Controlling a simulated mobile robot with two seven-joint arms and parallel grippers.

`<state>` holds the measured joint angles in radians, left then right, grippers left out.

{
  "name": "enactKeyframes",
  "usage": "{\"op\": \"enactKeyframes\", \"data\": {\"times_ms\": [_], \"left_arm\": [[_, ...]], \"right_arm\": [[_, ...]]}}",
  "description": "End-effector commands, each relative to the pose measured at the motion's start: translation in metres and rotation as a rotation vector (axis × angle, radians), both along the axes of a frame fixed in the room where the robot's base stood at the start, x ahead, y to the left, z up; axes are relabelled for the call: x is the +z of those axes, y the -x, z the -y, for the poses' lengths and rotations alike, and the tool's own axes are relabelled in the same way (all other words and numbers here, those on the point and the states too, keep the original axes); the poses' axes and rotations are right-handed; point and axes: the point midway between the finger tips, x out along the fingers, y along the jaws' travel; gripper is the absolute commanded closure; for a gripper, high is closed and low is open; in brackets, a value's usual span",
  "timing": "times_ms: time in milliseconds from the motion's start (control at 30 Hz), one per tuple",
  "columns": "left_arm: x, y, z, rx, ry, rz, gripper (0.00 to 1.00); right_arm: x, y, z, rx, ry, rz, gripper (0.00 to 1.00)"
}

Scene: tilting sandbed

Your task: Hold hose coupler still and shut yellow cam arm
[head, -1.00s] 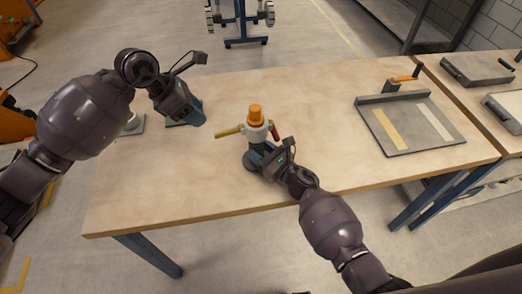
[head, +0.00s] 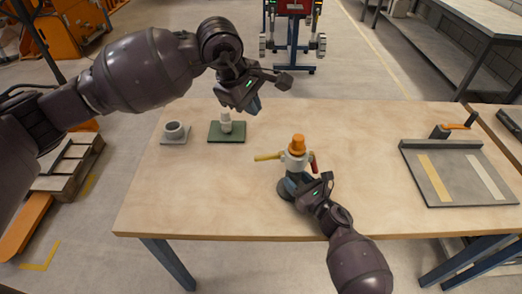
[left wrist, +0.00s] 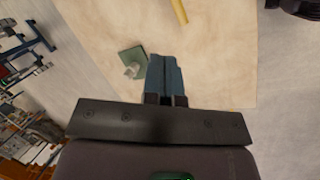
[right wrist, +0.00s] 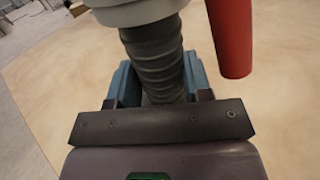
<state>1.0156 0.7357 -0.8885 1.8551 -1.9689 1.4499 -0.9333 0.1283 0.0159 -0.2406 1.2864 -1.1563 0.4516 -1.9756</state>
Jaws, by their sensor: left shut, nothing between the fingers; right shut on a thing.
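The hose coupler (head: 296,160) stands upright on the table, a pale collar with an orange top and a dark ribbed hose (right wrist: 155,55) below. The yellow cam arm (head: 267,156) sticks out to its left in the head view, and a red arm (head: 314,163) hangs down on its right. My right gripper (head: 300,184) is shut on the ribbed hose just under the collar. My left gripper (head: 251,106) is shut and empty, raised above the table's back part, up and left of the coupler. The yellow arm's end (left wrist: 179,10) shows in the left wrist view.
A green mat (head: 226,137) with a pale fitting (head: 225,122) lies at the back left, beside a grey block with a ring (head: 175,132). A grey tray (head: 458,175) with a yellow and a white strip lies on the right. The table's front left is clear.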

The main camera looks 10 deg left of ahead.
Motion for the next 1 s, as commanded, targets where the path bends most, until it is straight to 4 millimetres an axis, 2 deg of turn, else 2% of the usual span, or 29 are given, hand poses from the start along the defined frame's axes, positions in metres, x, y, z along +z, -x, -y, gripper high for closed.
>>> {"op": "enactKeyframes", "data": {"times_ms": [300,500,700,1000], "left_arm": [[-0.011,0.02,-0.003,-0.493,-0.203,0.115,1.0],[-0.014,0.025,-0.003,-0.728,-0.268,0.161,1.0],[-0.014,0.025,-0.004,-0.843,-0.296,0.187,1.0],[-0.014,0.025,-0.004,-0.865,-0.301,0.192,1.0]], "right_arm": [[-0.001,0.0,0.0,0.0,0.001,-0.001,0.91],[-0.001,0.0,0.0,0.0,0.001,-0.001,0.91],[-0.001,0.0,0.0,0.0,0.001,-0.001,0.91],[-0.001,0.0,0.0,0.0,0.001,-0.001,0.91]]}}
